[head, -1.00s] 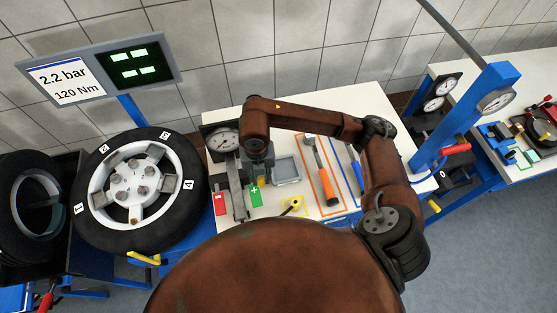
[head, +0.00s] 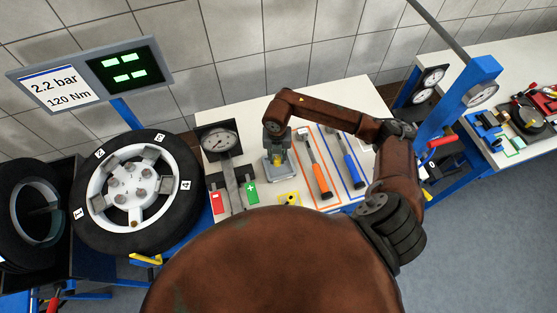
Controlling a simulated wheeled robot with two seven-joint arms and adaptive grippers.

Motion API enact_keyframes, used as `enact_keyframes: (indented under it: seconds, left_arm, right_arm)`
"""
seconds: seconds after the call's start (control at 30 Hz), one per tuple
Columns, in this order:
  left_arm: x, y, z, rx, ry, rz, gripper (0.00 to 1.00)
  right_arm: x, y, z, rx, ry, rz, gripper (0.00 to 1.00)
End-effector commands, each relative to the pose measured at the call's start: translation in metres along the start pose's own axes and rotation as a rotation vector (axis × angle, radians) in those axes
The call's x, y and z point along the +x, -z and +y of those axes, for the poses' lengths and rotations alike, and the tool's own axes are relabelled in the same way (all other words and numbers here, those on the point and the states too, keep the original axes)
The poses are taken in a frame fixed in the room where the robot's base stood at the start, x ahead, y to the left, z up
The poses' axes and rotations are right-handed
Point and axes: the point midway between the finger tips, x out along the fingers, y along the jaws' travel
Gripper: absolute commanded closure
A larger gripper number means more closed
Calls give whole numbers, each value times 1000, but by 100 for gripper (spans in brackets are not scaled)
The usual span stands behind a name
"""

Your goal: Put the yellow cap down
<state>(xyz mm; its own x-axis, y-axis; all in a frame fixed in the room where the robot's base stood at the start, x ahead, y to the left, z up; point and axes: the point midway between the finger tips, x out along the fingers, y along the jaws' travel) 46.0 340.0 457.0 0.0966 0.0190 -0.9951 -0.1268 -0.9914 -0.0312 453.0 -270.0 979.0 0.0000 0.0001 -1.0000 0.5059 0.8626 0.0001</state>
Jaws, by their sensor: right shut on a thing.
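My right gripper (head: 279,158) points down over a small grey tray (head: 284,176) on the white bench top. It is shut on the yellow cap (head: 279,158), which shows as a small yellow patch between the fingers. The cap is low over the tray; I cannot tell whether it touches the tray floor. The gripper hides the back part of the tray. My left gripper is not in view.
A gauge device (head: 220,141) with red and green pads stands left of the tray. A yellow square (head: 289,199) with a dark item is in front. A wheel (head: 137,193) is at left.

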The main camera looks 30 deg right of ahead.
Motion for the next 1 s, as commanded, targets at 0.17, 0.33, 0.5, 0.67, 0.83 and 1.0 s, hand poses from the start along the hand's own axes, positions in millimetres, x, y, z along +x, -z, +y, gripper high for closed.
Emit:
enact_keyframes:
  seconds: [0.17,0.33,0.5,0.67,0.83,1.0]
  left_arm:
    - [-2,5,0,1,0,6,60]
    - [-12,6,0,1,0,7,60]
    - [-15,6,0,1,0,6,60]
    - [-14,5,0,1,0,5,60]
    - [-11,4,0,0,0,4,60]
    - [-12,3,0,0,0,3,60]
  right_arm:
    - [8,-5,-4,1,0,2,100]
    - [30,-6,-6,0,0,5,100]
    - [42,-8,-5,-1,-2,1,100]
    - [43,-8,-6,-2,-1,0,100]
    - [46,-8,-6,-1,-1,1,78]
    - [46,-8,-6,-1,0,1,67]
